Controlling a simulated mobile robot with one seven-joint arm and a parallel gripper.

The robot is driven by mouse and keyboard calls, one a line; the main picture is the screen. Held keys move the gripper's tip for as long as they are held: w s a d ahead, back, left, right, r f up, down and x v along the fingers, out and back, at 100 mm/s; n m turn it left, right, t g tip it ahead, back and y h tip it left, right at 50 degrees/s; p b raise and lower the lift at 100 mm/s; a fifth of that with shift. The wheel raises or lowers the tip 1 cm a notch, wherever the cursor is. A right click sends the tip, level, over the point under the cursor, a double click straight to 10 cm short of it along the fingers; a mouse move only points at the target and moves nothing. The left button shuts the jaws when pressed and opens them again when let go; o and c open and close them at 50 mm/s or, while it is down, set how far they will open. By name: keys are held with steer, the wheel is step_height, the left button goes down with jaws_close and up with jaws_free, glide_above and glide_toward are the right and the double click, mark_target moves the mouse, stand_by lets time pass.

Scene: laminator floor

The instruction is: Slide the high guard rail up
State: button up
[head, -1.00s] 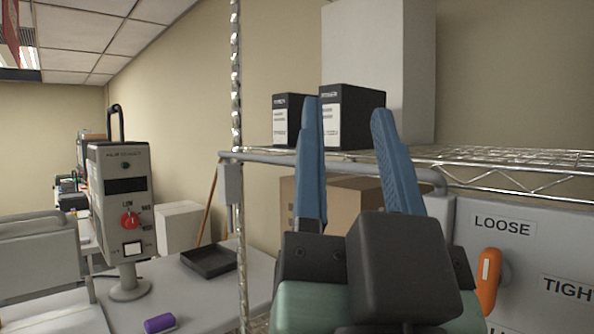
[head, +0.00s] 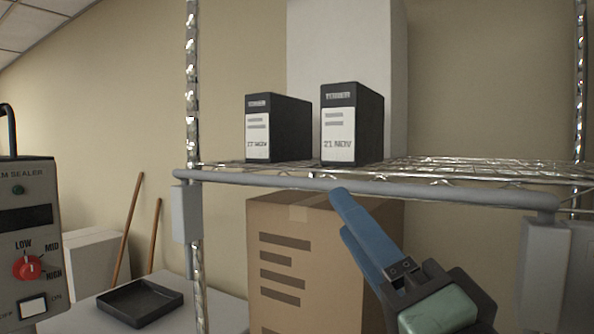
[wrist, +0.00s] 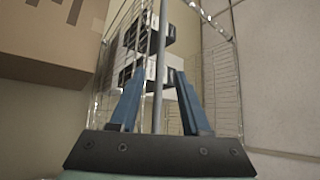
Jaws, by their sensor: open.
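The high guard rail (head: 455,195) is a grey bar running level along the front edge of the wire shelf, with grey blocks at its ends. In the wrist view the rail (wrist: 160,50) runs lengthwise between my two blue fingers. My gripper (head: 342,210) is open and empty, tilted with its fingertips toward the rail's middle. In the head view the upper fingertip overlaps the rail's lower edge and the other finger lies below it. I cannot tell whether they touch. My gripper also shows in the wrist view (wrist: 158,75).
Two black toner boxes (head: 277,128) (head: 352,125) stand on the wire shelf (head: 430,170) behind the rail. A cardboard box (head: 300,265) is below the shelf. A shelf post (head: 192,90) is at the left, near a sealer (head: 28,240) and a black tray (head: 140,302).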

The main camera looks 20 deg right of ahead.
mark_target(321, 189)
steer(key=p+x, duration=0.2)
steer(key=x, duration=0.5)
steer(key=shift+w+a+r+p, duration=0.2)
steer(key=shift+w+p, duration=0.1)
steer(key=shift+p, duration=0.1)
steer(key=shift+w, duration=0.4)
steer(key=shift+c, duration=0.2)
jaws_close()
stand_by(0.4)
